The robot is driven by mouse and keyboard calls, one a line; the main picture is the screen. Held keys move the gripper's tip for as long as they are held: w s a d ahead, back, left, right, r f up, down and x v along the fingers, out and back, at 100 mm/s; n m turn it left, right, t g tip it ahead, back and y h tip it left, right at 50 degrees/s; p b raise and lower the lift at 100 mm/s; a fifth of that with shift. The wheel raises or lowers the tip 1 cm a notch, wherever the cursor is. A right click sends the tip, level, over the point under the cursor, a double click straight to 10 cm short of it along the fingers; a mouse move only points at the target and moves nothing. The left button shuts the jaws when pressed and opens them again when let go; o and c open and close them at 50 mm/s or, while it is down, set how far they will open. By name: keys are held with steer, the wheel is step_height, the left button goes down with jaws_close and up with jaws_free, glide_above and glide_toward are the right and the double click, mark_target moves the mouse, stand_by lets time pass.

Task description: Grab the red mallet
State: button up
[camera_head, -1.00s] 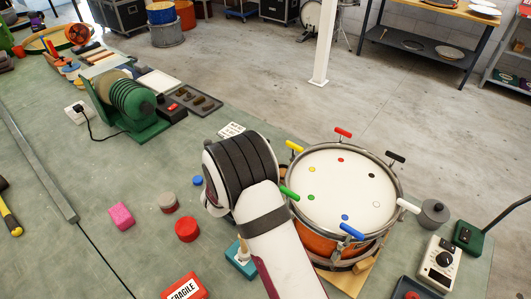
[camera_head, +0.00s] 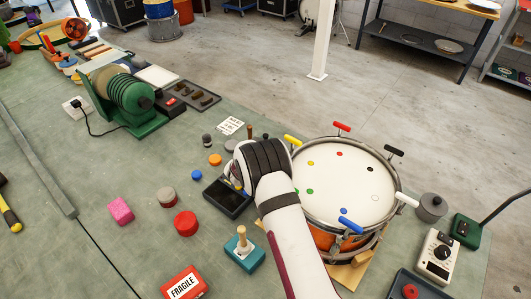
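I cannot make out a red mallet for certain. A red cylinder (camera_head: 186,223) lies on the bench left of my arm, with no handle showing. A red-topped T-handle (camera_head: 342,127) is on the far rim of the drum (camera_head: 350,190). My arm reaches in from the bottom, its wrist bent over the drum's left side. My gripper is hidden behind the wrist, near a black tray (camera_head: 226,199). Small blue and yellow bits show at the tray's far right, partly covered by my wrist. I cannot see the fingers or anything held.
A teal block (camera_head: 244,260) with a wooden peg, a red FRAGILE box (camera_head: 184,284), and a pink block (camera_head: 121,210) lie around the arm. A green machine (camera_head: 125,105) stands behind left. A meter box (camera_head: 438,258) is at right. The bench's left middle is mostly clear.

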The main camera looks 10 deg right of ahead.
jaws_close()
stand_by(1.0)
